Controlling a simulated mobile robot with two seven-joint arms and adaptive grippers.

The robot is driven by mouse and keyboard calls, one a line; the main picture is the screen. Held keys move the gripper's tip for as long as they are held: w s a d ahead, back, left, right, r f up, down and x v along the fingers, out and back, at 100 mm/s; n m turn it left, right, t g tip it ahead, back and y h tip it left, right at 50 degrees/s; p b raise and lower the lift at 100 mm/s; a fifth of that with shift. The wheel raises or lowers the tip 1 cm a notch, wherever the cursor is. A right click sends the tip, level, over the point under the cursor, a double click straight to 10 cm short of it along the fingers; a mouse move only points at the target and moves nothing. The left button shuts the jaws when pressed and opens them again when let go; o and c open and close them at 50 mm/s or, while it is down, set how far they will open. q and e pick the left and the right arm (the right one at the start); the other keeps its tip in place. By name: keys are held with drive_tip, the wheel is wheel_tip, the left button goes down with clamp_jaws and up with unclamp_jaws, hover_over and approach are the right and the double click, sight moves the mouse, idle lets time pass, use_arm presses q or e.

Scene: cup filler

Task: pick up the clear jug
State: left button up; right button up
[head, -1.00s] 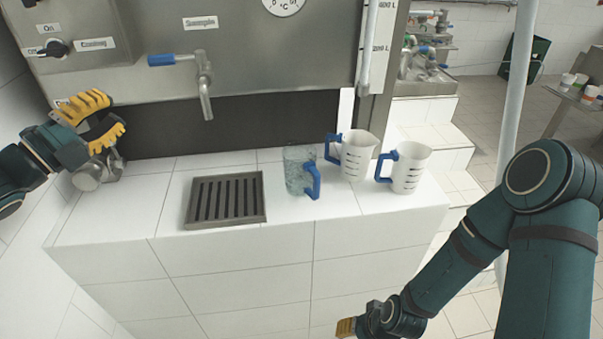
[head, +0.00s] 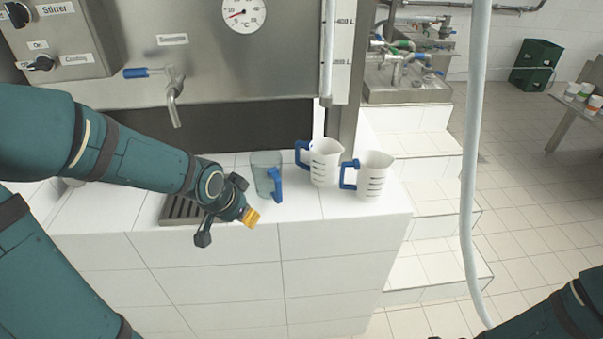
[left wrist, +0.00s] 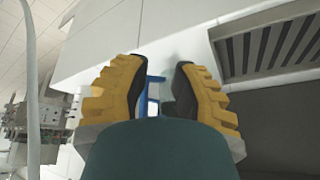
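The clear jug (head: 262,172) stands upright on the white tiled ledge, its blue handle (head: 277,186) facing front right. My left gripper (head: 251,216) is in front of the jug and slightly left of it, over the ledge's front edge. In the left wrist view, my left gripper (left wrist: 160,82) is open, with yellow-backed, black-padded fingers apart. The blue handle (left wrist: 153,88) shows between them; I cannot tell whether they touch it. Most of the jug is hidden there. My right arm enters at the lower right of the head view, with its gripper out of view.
Two white jugs with blue handles (head: 326,163) (head: 375,176) stand close to the right of the clear jug. A drain grate (head: 180,208) lies to the left, partly behind my left arm. A tap (head: 173,95) hangs above. Steps (head: 415,185) lie right of the ledge.

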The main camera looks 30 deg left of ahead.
sight(277, 190)
use_arm(q)
drive_tip(key=shift+n+g, duration=0.3)
drive_tip(key=w, duration=0.2)
drive_tip(key=w+d, duration=0.1)
drive_tip(key=w, duration=0.2)
drive_tip(key=w+d, duration=0.1)
drive_tip(key=w, duration=0.2)
drive_tip(key=shift+d+f, duration=0.15)
drive_tip(key=shift+f, duration=0.2)
drive_tip(key=w, duration=0.2)
drive_tip(key=shift+w+d, duration=0.15)
drive_tip(key=shift+w, duration=0.25)
drive_tip(key=shift+b+x, duration=0.5)
drive_tip(key=shift+x, duration=0.65)
drive_tip(key=shift+w+f, duration=0.3)
drive_tip(key=shift+f, duration=0.05)
clamp_jaws()
